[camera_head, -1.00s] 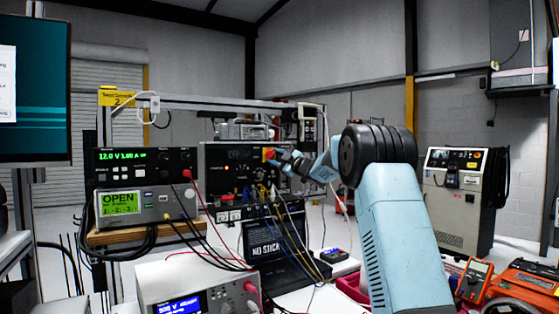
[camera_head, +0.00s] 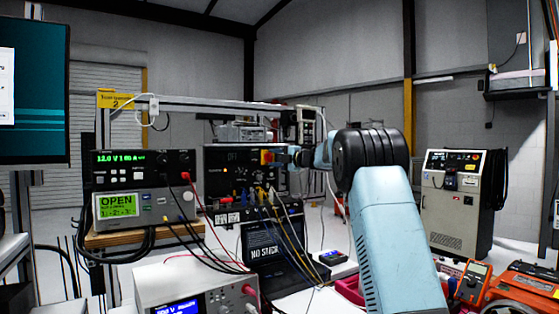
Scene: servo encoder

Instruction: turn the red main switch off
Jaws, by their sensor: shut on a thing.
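The red main switch (camera_head: 266,157), with yellow around it, sits on the upper right of the black front panel (camera_head: 228,178) at the back of the bench. My gripper (camera_head: 277,157) reaches in from the right at the switch and is shut on it. The fingers are small and dark here, and they hide the right part of the switch. The switch's exact angle is too small to tell. A small display on the panel shows faint, blurred characters.
Stacked bench instruments (camera_head: 142,192) stand left of the panel. A white instrument (camera_head: 195,290) stands at the front. An orange multimeter (camera_head: 474,281) lies at the right.

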